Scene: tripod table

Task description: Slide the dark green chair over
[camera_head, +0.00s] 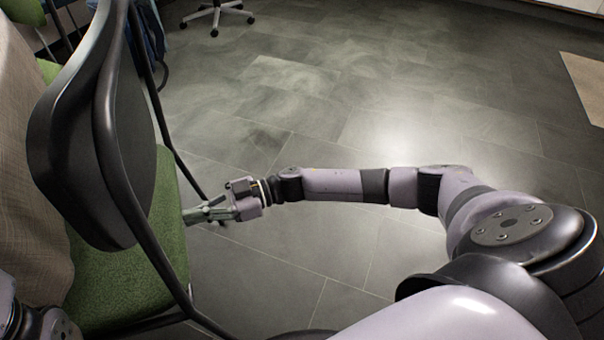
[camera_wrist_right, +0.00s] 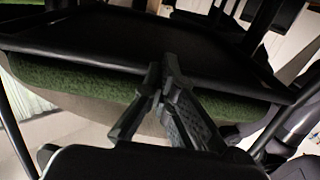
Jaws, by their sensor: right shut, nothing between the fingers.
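The dark green chair (camera_head: 150,240) stands at the left in the head view, with a green seat, a black backrest (camera_head: 85,130) and black tube frame. My right gripper (camera_head: 190,214) is shut and empty at the right edge of the seat; I cannot tell whether it touches. In the right wrist view the shut fingers (camera_wrist_right: 165,75) point toward the green seat edge (camera_wrist_right: 75,78) and the black frame above it. Only a piece of my left arm shows at the lower left corner in the head view; its gripper is not visible.
A beige cloth (camera_head: 28,190) hangs at the far left, beside the chair. A white wheeled chair base (camera_head: 216,14) stands at the back. The grey tiled floor (camera_head: 330,120) right of the chair is open. A beige mat (camera_head: 588,85) lies at the right edge.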

